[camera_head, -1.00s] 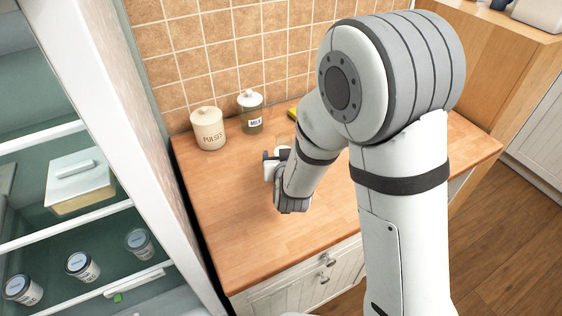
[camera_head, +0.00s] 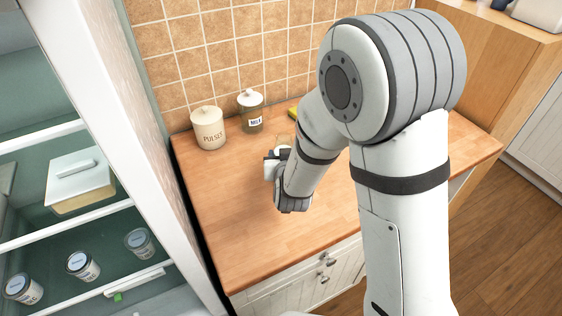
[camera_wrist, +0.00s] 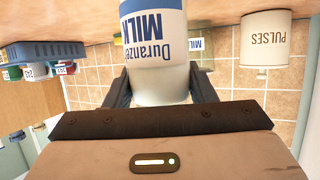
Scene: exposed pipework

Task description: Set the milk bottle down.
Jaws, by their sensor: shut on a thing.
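The milk bottle (camera_wrist: 153,40) is whitish with a blue and white label reading MILK. In the wrist view it stands between the two dark fingers of my gripper (camera_wrist: 160,88), which is shut on it. In the head view my gripper (camera_head: 277,158) is low over the wooden counter (camera_head: 235,215), and my arm hides most of the bottle.
A cream PULSES jar (camera_head: 208,129) and a glass jar labelled MILK (camera_head: 251,112) stand at the back left by the tiled wall. A yellow item (camera_head: 293,112) is behind my arm. The counter's front left is clear. An open fridge (camera_head: 150,150) borders the left side.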

